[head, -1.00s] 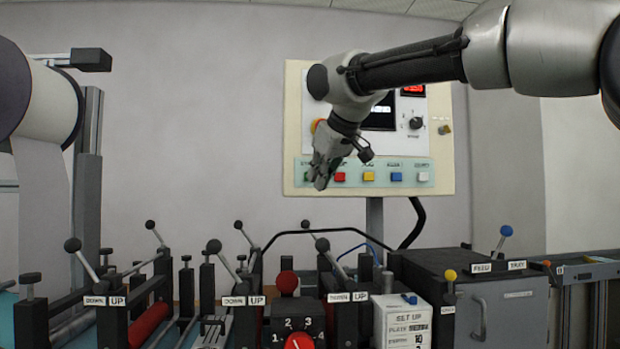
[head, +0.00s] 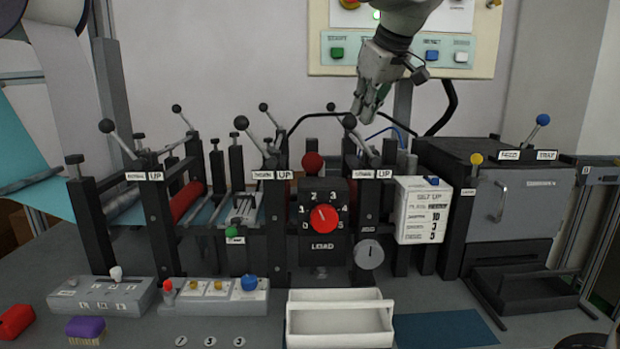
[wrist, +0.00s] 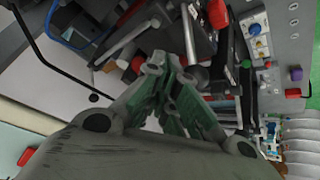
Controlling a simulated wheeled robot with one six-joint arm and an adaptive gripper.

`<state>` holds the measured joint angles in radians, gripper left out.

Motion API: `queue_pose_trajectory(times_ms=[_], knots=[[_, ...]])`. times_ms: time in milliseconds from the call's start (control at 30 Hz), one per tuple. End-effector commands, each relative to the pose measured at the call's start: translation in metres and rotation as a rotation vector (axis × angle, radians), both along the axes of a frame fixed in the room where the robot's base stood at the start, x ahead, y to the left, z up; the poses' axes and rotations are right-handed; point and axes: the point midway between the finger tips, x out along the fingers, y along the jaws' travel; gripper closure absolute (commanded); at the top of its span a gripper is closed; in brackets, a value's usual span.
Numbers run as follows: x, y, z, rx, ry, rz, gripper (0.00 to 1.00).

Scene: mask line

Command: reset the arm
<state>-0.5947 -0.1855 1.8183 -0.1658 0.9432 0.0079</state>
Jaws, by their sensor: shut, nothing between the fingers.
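My gripper (head: 368,112) hangs in front of the wall panel's lower edge in the head view, pointing down, above the right end of the lever row. It is shut and empty. In the wrist view my gripper (wrist: 172,122) shows its fingers together, with the machine beyond them. My arm comes down from the top of the head view, and its upper links are out of frame.
Below are upright levers with black knobs, a LOAD dial (head: 323,218) and a SET UP card (head: 422,212). The control panel (head: 490,62) is behind. A white tray (head: 340,338), switch boxes and a brush (head: 86,328) are in front. A grey cabinet (head: 515,205) stands right.

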Motion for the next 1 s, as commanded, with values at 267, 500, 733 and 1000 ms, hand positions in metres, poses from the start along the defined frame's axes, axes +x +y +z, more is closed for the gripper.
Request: queue_pose_trajectory(times_ms=[267,500,733,1000], knots=[[-0.127,-0.147,-0.126,0.007,0.231,-0.255,1.00],[-0.234,-0.228,-0.194,0.075,0.285,-0.525,1.00],[-0.243,-0.248,-0.184,0.102,0.233,-0.615,1.00],[-0.243,-0.248,-0.184,0.102,0.233,-0.614,1.00]])
